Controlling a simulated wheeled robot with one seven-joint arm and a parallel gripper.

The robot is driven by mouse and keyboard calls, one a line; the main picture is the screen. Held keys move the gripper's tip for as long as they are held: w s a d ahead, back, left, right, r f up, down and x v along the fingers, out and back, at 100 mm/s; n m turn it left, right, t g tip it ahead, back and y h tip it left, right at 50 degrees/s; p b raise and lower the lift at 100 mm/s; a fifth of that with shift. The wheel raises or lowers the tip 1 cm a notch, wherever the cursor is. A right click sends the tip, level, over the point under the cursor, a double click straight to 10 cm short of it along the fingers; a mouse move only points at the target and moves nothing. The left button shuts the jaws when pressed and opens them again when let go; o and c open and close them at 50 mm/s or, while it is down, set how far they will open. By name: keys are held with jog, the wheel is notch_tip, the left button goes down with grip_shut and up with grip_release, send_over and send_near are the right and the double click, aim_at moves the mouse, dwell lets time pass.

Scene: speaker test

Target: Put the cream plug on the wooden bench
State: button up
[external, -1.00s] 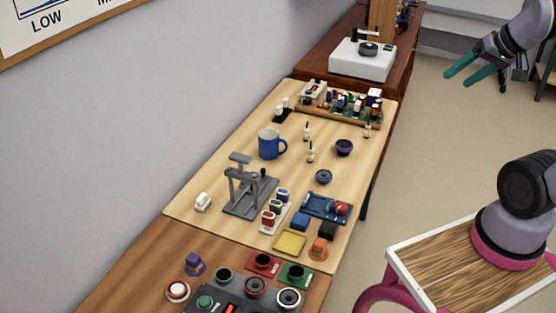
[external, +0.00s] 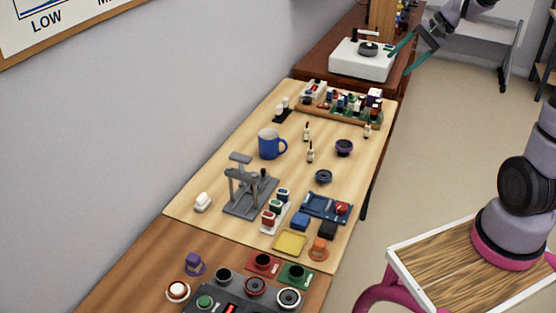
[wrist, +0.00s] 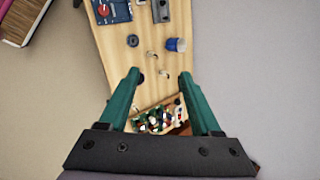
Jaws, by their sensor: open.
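My gripper (external: 400,63) is open and empty, with teal fingers, at the upper right beside the white device in the external view. In the wrist view my gripper (wrist: 160,75) points down above the bench. The light wooden bench (external: 232,143) runs along the wall. Small cream pieces with dark tips stand on it: one by the mug (external: 307,133), one nearer (external: 310,154) and one near the right edge (external: 367,132). I cannot tell which is the cream plug. A white piece (external: 202,202) lies at the left edge.
A blue mug (external: 268,144), a dark purple cup (external: 344,147), a grey stand (external: 247,185) and a blue tray (external: 326,206) stand on the bench. A crowded wooden rack (external: 340,106) is at its far end. The white device (external: 360,60) stands beyond. Bare wood lies between the items.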

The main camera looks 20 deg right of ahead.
jog(key=w+d+f+m+t+y, duration=0.15)
jog(key=w+d+f+m, duration=0.25)
jog(key=w+f, duration=0.5)
jog(key=w+d+f+m+y, duration=0.2)
jog(key=w+d+f+m, duration=0.25)
jog(key=w+f, duration=0.4)
jog(key=w+d+f+m+t, duration=0.1)
jog(key=w+d+f+m, duration=0.15)
jog(key=f, duration=0.35)
jog(key=w+d+f+m+t, duration=0.1)
jog(key=d+f+m, duration=0.1)
jog(key=d+f, duration=0.3)
jog(key=m+t+h, duration=0.1)
jog(key=m+t, duration=0.2)
jog(key=m, duration=0.1)
send_near(367, 130)
jog(key=shift+g, duration=0.25)
jog(key=w+f, duration=0.1)
jog(key=w+a, duration=0.1)
jog(key=w, duration=0.1)
jog(key=w+f, duration=0.1)
jog(key=shift+w+a+f, duration=0.3)
jog(key=shift+f, duration=0.05)
jog(key=x, duration=0.4)
jog(key=shift+a+r, duration=0.1)
jog(key=shift+a, duration=0.15)
jog(key=shift+w+a, duration=0.25)
jog(key=shift+w, duration=0.2)
grip_shut()
